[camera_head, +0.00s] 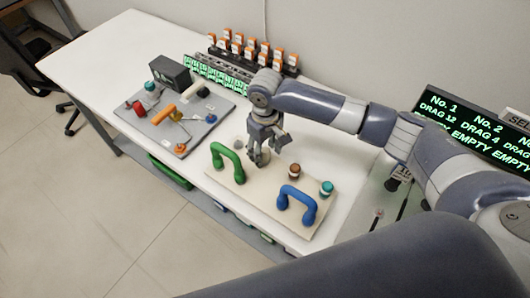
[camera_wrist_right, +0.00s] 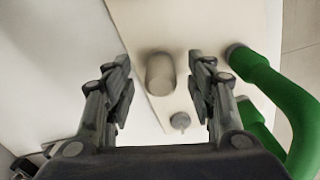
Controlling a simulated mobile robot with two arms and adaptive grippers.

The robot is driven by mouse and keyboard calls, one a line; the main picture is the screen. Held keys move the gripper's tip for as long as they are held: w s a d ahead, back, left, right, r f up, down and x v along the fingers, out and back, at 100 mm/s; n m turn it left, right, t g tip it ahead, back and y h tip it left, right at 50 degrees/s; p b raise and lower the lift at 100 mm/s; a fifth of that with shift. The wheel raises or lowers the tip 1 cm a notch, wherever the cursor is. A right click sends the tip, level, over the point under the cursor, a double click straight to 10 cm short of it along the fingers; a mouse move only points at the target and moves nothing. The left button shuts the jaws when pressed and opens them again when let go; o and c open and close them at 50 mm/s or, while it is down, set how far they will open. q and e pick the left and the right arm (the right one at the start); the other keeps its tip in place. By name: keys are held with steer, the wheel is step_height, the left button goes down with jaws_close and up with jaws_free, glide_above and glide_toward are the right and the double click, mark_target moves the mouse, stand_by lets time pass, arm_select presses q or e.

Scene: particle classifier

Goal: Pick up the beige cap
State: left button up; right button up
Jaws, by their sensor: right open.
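The beige cap (camera_wrist_right: 160,73) is a short, blurred cylinder on the pale board (camera_wrist_right: 128,15) in the right wrist view. It sits between the two spread fingers of my right gripper (camera_wrist_right: 163,75), with a gap on each side. In the head view my right gripper (camera_head: 264,154) points down over the back part of the board (camera_head: 240,192); its fingers largely hide the cap there. My left gripper is not in view.
A green handle (camera_head: 228,158) stands beside the gripper, with a small grey knob (camera_head: 237,146) near it. A brown cap (camera_head: 294,171), a teal cap (camera_head: 326,188) and a blue handle (camera_head: 297,203) are also on the board. A grey tool panel (camera_head: 205,128) lies left.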

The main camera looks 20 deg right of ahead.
mark_target(265, 150)
steer(key=c, duration=1)
steer(key=shift+r, duration=0.3)
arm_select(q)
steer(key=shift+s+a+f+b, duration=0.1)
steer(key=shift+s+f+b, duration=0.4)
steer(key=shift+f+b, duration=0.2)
arm_select(e)
step_height(265, 150, up, 10)
steer(key=shift+f, duration=0.25)
